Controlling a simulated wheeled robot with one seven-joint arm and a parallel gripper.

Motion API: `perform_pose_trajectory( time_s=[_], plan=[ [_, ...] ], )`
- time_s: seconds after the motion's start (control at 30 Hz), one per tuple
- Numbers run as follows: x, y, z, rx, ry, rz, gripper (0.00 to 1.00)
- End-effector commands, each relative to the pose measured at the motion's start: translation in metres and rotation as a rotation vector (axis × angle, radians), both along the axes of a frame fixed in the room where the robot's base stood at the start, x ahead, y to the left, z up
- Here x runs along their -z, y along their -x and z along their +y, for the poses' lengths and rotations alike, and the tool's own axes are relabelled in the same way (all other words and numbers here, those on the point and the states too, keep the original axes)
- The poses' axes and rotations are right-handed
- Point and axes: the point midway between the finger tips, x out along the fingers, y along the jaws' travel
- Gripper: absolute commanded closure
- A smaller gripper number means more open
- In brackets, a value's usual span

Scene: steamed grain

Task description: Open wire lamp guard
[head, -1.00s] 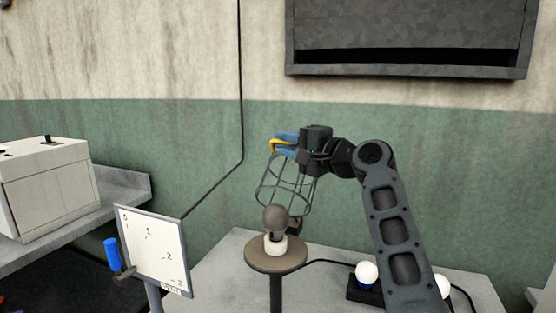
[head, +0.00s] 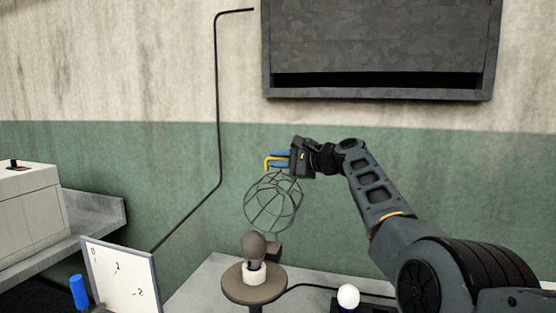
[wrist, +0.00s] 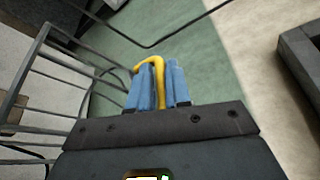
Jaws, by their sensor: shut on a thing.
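The wire lamp guard (head: 271,203) is a dark cage, tilted up and back above the lamp in the head view. Its bars also show at the left of the wrist view (wrist: 38,95). My gripper (head: 276,161) is shut on the guard's yellow handle (head: 267,164). In the wrist view the blue fingers of my gripper (wrist: 158,85) close around the yellow handle (wrist: 148,65). The dark bulb (head: 253,246) stands upright in a white socket on a round stand (head: 240,289), uncovered below the guard.
A dark wall box (head: 380,50) hangs above. A beige box (head: 28,215) sits on the left counter.

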Motion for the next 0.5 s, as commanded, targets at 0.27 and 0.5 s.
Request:
perform_pose_trajectory(
  time_s=[0.27, 0.5],
  plan=[
    [0.0107, 0.0009, 0.0144, -0.025, -0.004, 0.038, 1.00],
    [0.0127, 0.0009, 0.0143, -0.024, -0.004, 0.042, 1.00]
  ],
)
